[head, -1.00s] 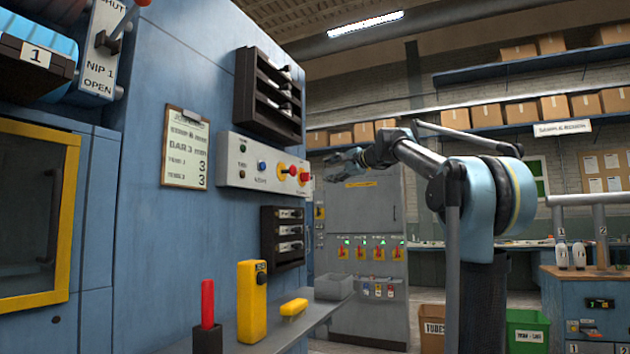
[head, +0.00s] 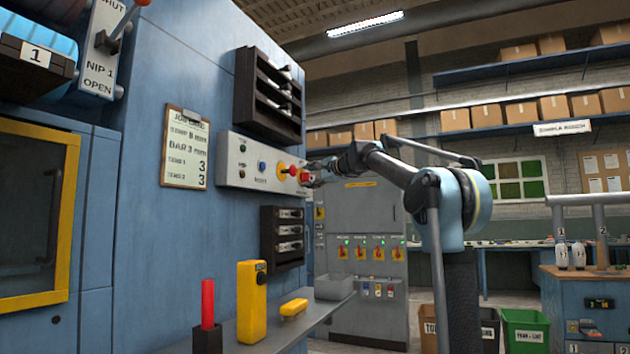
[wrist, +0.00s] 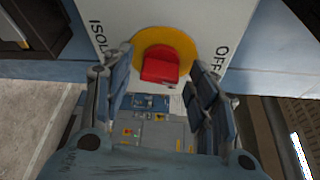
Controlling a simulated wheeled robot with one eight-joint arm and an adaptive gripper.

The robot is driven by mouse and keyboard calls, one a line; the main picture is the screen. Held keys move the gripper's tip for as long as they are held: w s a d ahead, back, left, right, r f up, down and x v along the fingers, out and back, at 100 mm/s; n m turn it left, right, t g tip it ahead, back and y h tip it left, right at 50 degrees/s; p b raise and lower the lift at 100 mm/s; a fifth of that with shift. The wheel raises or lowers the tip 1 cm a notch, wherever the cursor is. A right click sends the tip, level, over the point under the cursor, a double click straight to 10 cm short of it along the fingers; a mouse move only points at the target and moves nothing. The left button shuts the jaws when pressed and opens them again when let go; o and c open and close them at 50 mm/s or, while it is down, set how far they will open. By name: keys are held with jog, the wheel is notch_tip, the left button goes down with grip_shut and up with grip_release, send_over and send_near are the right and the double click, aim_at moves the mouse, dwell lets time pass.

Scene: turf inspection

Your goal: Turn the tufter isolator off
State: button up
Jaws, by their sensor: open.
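The isolator is a red handle (wrist: 160,65) on a round yellow plate (wrist: 186,48), on a pale panel lettered "ISOL..." at left and "OFF" at right in the wrist view. In the head view the red handle (head: 304,175) is at the right end of the grey control panel (head: 232,174). My gripper (wrist: 164,76) is open, with one finger on each side of the handle and gaps between. In the head view my gripper (head: 315,172) is right at the handle, partly covering it. I cannot tell exactly which way the handle points.
A red stop button (head: 292,170) on a yellow base sits just left of the isolator. Dark racks hang above (head: 268,97) and below (head: 283,238) the panel. A grey cabinet (head: 364,215) with several red-and-yellow switches stands behind. A shelf (head: 250,338) holds a yellow box.

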jog(key=shift+c, duration=0.3)
jog(key=c, duration=1)
jog(key=shift+n+t+y, duration=0.3)
jog(key=shift+n+y, duration=0.1)
jog(key=shift+n, duration=0.8)
jog(key=o, duration=1.1)
jog(key=shift+c, duration=0.2)
jog(key=shift+d+f, duration=0.1)
jog(key=shift+d, duration=0.05)
